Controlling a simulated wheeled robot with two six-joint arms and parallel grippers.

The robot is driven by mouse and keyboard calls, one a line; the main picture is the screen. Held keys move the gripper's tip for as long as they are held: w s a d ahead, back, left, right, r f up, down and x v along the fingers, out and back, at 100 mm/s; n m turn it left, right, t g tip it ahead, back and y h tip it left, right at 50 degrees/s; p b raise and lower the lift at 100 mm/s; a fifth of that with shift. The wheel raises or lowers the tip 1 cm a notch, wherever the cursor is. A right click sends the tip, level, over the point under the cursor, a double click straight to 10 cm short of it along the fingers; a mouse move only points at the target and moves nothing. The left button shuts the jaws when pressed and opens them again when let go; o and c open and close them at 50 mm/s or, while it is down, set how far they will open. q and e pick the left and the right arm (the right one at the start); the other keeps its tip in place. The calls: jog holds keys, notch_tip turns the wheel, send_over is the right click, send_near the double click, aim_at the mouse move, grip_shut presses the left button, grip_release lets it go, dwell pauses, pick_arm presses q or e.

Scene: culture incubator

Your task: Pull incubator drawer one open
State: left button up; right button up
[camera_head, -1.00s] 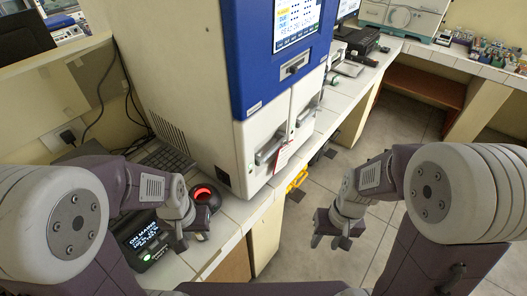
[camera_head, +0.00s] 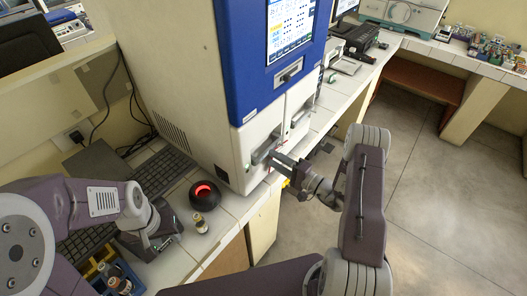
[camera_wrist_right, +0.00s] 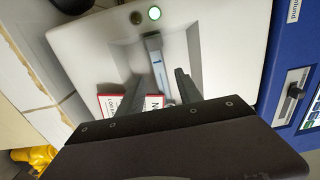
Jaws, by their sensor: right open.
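The incubator (camera_head: 185,85) is a tall cabinet with a blue-and-white front. Low on its front are two drawers side by side, each with a grey recessed handle: the nearer drawer handle (camera_head: 262,151) and the farther drawer handle (camera_head: 303,115). My right gripper (camera_head: 275,158) is at the nearer handle. In the right wrist view, the handle bar (camera_wrist_right: 157,62) lies between the two open fingers (camera_wrist_right: 160,80), with gaps visible on both sides. The drawer looks closed. My left gripper (camera_head: 163,243) is over the bench at lower left; its finger gap is unclear.
A black round device with a red ring (camera_head: 204,195), a small vial (camera_head: 199,224) and a keyboard (camera_head: 163,172) are on the bench left of the incubator. A red-and-white label (camera_wrist_right: 130,103) is beside the handle. Open floor (camera_head: 440,190) lies to the right.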

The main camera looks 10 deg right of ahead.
aim_at(266, 155)
jog(key=p+x, duration=0.1)
jog(key=x, duration=0.4)
jog(key=shift+s, duration=0.1)
jog(key=shift+c, duration=0.3)
grip_shut()
dwell(1.0)
